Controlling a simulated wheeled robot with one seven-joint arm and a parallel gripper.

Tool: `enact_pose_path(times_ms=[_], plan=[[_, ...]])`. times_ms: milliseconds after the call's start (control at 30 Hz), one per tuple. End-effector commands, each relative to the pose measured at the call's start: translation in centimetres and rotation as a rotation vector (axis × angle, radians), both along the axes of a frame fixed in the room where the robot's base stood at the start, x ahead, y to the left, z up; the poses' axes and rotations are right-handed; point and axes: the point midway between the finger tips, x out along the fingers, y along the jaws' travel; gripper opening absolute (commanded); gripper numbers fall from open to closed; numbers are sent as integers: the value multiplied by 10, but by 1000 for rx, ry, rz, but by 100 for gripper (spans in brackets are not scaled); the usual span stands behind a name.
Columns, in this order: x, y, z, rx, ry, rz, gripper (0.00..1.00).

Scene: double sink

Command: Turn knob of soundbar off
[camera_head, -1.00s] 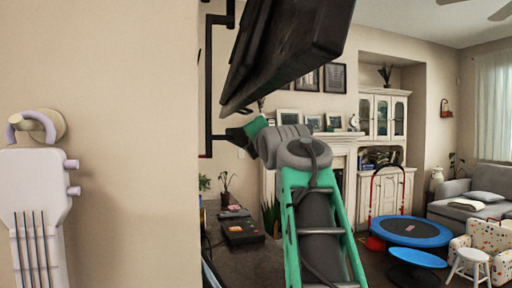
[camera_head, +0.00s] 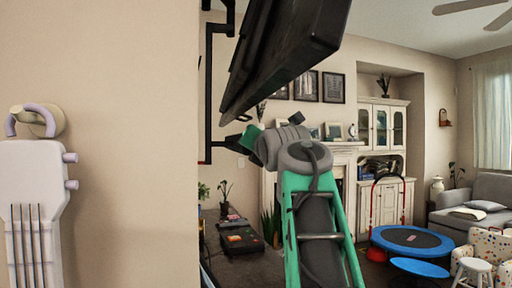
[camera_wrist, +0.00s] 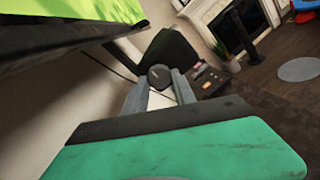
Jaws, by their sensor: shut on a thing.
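In the wrist view, a dark round knob (camera_wrist: 160,76) stands out in front of a dark panel (camera_wrist: 175,48), which seems to be the soundbar. My gripper (camera_wrist: 159,82) has its two grey fingers on either side of the knob and is shut on it. In the head view, my gripper (camera_head: 237,143) is small, close to the wall and below the tilted black television (camera_head: 290,50). The knob and the soundbar cannot be made out there. The turn position of the knob cannot be read.
The black television overhangs my wrist, and its black wall bracket (camera_head: 209,85) is at its left. A dark low cabinet (camera_head: 245,262) with a black device (camera_head: 241,241) on it is below. A guitar (camera_head: 35,205) hangs on the near wall at left. A blue trampoline (camera_head: 412,239) stands at right.

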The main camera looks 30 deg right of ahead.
Motion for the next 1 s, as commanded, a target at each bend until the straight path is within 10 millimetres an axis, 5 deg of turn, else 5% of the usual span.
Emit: enact_pose_path(times_ms=[200, 233, 467, 767, 1000], plan=[[0, 0, 1, 0, -3, -1, 0], [0, 0, 1, 0, -3, -1, 33], [0, 0, 1, 0, -2, 0, 51], [-3, 1, 0, 0, -2, -1, 53], [-44, 17, 0, -2, -4, -3, 53]])
